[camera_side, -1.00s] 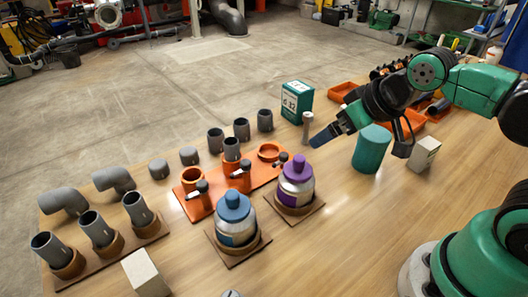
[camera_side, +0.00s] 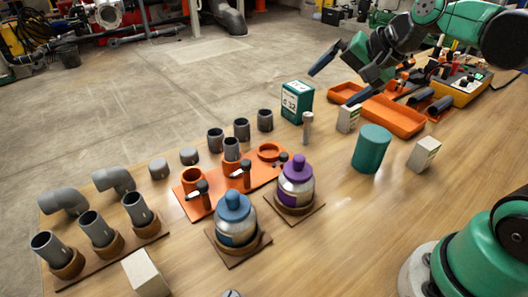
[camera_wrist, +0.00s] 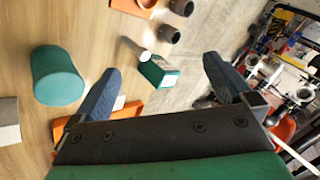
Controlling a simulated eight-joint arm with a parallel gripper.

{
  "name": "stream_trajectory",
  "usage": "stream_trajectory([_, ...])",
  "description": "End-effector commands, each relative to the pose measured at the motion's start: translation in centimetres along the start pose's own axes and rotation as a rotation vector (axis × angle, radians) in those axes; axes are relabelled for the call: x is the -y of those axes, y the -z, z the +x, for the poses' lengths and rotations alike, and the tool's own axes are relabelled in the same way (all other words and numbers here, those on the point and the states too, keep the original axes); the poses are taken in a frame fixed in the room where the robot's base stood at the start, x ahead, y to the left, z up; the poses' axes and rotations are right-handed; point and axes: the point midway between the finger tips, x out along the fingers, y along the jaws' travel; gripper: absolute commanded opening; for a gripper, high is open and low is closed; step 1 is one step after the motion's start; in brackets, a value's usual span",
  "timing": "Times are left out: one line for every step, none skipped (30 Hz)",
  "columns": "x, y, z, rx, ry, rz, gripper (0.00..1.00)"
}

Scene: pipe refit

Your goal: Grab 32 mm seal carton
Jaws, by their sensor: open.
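A green and white carton (camera_side: 297,102) with dark print on its label stands upright at the back edge of the wooden table; the print is too small to read surely. It also shows in the wrist view as a green carton (camera_wrist: 158,72), ahead of and between the fingers in the picture. My gripper (camera_side: 340,78) is open and empty, above the table and to the right of the carton in the side view. In the wrist view both blue fingers of my gripper (camera_wrist: 161,66) are spread wide. They are apart from the carton.
A grey post (camera_side: 307,128) stands close to the carton. A teal cylinder (camera_side: 371,148), small pale boxes (camera_side: 424,154) and an orange tray (camera_side: 395,118) are to the right. An orange fixture (camera_side: 210,193), pipe pieces and two capped bottles (camera_side: 296,182) occupy the left and middle.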

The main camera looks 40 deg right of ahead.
Motion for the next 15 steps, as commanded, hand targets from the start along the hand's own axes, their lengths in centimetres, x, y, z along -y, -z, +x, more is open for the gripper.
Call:
stream_trajectory([-0.1,1.4,0.4,-0.006,0.024,0.163,1.0])
stream_trajectory([-0.2,2.3,0.6,-0.005,0.043,0.274,1.0])
stream_trajectory([-0.4,3.5,0.9,-0.004,0.073,0.431,1.0])
stream_trajectory([-0.6,4.5,1.1,-0.002,0.098,0.556,1.0])
stream_trajectory([-0.9,5.6,1.3,0.002,0.126,0.684,1.0])
stream_trajectory([-1.3,7.1,1.5,0.009,0.167,0.86,1.0])
stream_trajectory([-1.7,8.2,1.6,0.016,0.199,0.989,1.0])
stream_trajectory([-2.2,9.3,1.7,0.026,0.234,1.119,1.0])
stream_trajectory([-2.9,10.8,1.7,0.043,0.282,1.282,1.0])
stream_trajectory([-3.4,11.8,1.7,0.057,0.318,1.398,1.0])
stream_trajectory([-4.0,12.9,1.6,0.074,0.356,1.511,1.0])
stream_trajectory([-4.9,14.2,1.5,0.098,0.406,1.653,1.0])
stream_trajectory([-5.6,15.1,1.4,0.12,0.446,1.755,1.0])
stream_trajectory([-6.3,16.1,1.2,0.144,0.486,1.854,1.0])
stream_trajectory([-7.4,17.2,0.9,0.18,0.541,1.981,1.0])
